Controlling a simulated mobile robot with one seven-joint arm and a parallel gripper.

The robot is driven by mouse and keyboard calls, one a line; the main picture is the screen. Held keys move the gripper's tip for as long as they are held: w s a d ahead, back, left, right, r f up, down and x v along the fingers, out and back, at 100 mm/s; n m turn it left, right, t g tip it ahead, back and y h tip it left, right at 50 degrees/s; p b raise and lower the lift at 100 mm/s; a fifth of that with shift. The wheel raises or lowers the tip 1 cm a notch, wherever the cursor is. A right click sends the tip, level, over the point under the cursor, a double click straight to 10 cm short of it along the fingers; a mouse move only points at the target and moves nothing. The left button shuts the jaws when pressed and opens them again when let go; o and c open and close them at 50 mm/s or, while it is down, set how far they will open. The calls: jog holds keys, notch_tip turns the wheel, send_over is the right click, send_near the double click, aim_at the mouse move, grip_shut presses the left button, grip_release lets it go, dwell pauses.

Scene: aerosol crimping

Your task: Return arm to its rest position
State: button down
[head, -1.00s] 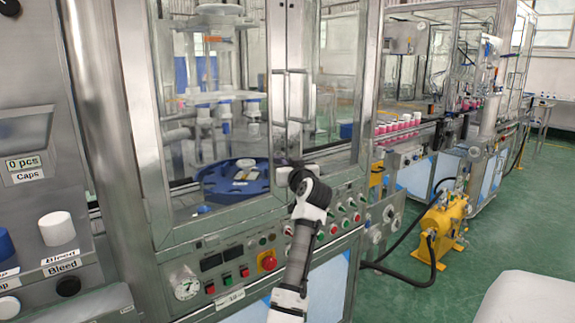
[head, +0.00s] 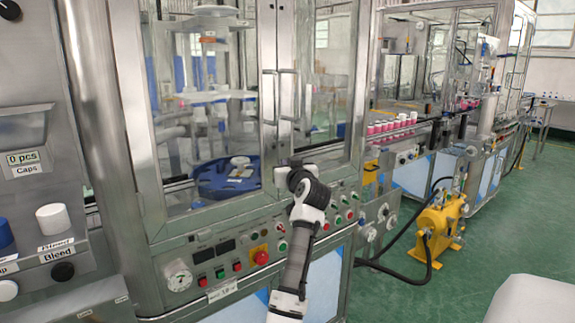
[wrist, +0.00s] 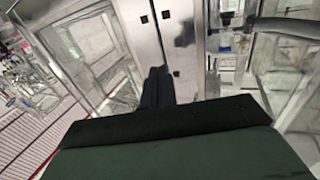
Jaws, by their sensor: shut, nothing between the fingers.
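My arm rises from the bottom middle of the head view, and its wrist (head: 308,190) is in front of the crimping machine's doors (head: 240,75), above the control panel. The fingers cannot be made out there. In the wrist view my gripper (wrist: 157,85) shows as two dark fingers close together, shut and empty. They point at a metal door frame (wrist: 180,40) with dark square marks; the distance to it is unclear. Behind the glass a blue round turntable (head: 215,185) holds a small white item.
The control panel (head: 232,265) with a red button and a gauge runs below my wrist. A caps dispenser (head: 25,140) stands at the left. A conveyor with pink cans (head: 392,125) and a yellow pump (head: 440,222) are at the right. Green floor (head: 500,235) is open there.

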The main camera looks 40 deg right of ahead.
jog(key=s+b, duration=0.2)
jog(key=s, duration=0.8)
jog(key=shift+a+f, duration=0.15)
jog(key=shift+a, duration=0.25)
